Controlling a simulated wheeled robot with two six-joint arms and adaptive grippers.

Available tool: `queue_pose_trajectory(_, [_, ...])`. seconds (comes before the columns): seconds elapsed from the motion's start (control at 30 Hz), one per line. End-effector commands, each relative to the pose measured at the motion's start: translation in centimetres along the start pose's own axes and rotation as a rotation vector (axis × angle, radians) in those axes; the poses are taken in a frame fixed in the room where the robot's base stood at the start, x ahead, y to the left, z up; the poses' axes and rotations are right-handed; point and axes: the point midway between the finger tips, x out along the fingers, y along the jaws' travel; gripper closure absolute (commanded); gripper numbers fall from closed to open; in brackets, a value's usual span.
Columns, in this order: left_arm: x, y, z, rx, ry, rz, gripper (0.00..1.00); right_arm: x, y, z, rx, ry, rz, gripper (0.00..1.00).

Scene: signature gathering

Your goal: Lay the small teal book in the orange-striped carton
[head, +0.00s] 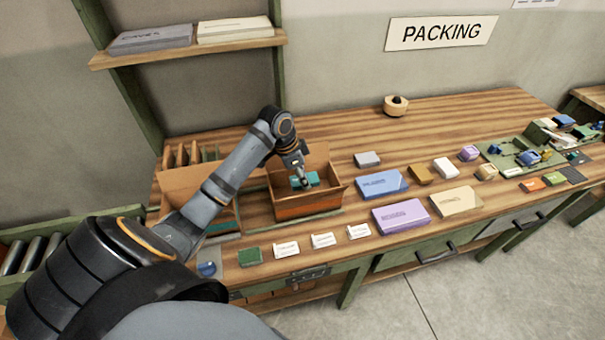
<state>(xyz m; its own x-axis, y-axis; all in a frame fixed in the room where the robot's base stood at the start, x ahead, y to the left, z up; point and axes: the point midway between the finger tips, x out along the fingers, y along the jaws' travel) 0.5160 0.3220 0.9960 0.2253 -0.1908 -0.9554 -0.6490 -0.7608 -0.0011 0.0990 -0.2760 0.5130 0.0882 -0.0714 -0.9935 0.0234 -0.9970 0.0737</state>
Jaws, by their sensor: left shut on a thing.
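The small teal book (313,178) is at my left gripper, inside the opening of the orange-striped carton (308,207). My left gripper (304,184) reaches down over the carton from the left and is shut on the book. The fingers hide part of the book. I cannot tell whether the book touches the carton's floor. The carton stands open on the wooden bench, with an orange band along its front. My right gripper is not in view.
Another open carton (185,180) stands to the left, partly behind my left arm. Blue (381,185) and purple (401,216) books lie to the right, with several small boxes. White cards (323,240) and a green block (250,256) line the front edge. A tape roll (395,105) sits behind.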

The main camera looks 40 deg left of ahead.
Motion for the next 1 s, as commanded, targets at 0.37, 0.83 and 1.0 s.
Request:
queue_pose_trajectory(0.37, [5.2, 0.1, 1.6, -0.001, -0.001, 0.002, 0.95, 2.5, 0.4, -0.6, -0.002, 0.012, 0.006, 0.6])
queue_pose_trajectory(0.83, [6.0, 0.0, 1.9, 0.001, -0.001, 0.0, 0.95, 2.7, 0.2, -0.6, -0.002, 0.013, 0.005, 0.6])
queue_pose_trajectory(1.0, [6.2, 0.0, 1.9, 0.0, -0.001, 0.0, 0.95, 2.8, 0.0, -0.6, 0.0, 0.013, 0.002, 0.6])
